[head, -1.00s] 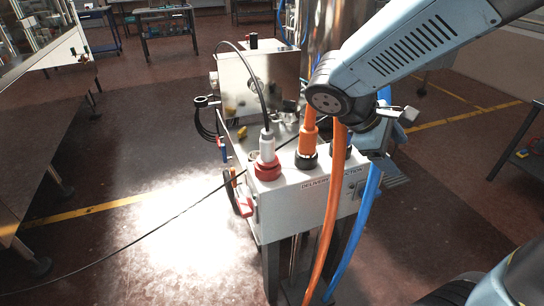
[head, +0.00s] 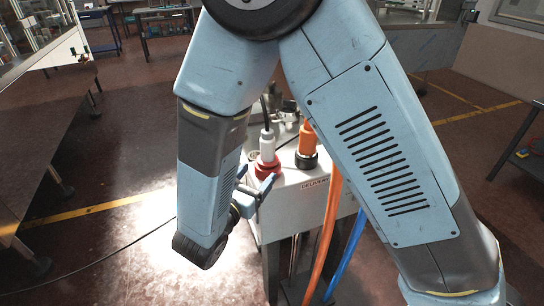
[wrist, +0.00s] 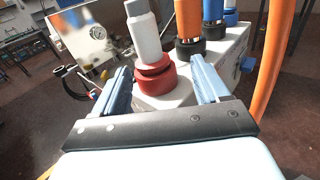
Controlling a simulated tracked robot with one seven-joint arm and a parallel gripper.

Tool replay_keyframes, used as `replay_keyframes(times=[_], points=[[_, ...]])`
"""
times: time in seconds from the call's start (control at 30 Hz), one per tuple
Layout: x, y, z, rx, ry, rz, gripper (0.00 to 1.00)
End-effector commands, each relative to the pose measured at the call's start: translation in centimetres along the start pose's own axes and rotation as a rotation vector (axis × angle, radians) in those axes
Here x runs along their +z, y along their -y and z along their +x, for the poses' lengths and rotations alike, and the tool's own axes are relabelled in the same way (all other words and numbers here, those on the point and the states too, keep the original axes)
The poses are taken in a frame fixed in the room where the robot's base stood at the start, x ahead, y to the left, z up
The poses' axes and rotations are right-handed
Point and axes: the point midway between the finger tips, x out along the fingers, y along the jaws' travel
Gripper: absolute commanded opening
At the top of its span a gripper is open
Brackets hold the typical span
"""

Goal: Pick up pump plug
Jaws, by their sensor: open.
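The pump plug looks to be the white plug (head: 267,145) standing upright in a red collar (head: 266,168) on top of the pump box (head: 290,204). In the wrist view the white plug (wrist: 145,38) rises from its red collar (wrist: 155,82), ahead of the fingers. My gripper (wrist: 162,80) is open and empty, with one blue finger to each side of the red collar in the picture. In the head view my gripper (head: 258,186) is at the front left of the box, low beside the collar. I cannot tell the exact gap to the plug.
An orange hose connector (head: 307,142) stands right of the plug, with an orange hose (head: 330,230) and a blue hose (head: 348,250) hanging in front. A blue connector (wrist: 213,14) is farther right. A steel bench (head: 40,150) stands left. A black cable (head: 110,251) crosses the floor.

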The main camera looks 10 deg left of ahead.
Motion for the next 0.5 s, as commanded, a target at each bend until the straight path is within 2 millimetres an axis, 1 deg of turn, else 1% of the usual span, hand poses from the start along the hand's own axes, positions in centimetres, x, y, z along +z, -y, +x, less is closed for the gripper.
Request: replay_keyframes(times=[0.03, 0.07, 0.17, 0.27, 0.5], points=[[-0.4, -0.5, -0.6, 0.025, 0.006, -0.012, 0.74], [-0.6, -0.7, -0.8, 0.036, 0.009, -0.016, 0.74], [-0.9, -1.1, -0.7, 0.054, 0.015, -0.023, 0.74], [-0.9, -1.2, 0.5, 0.056, 0.015, -0.024, 0.74], [-0.8, -1.3, 4.7, 0.053, 0.014, -0.024, 0.74]])
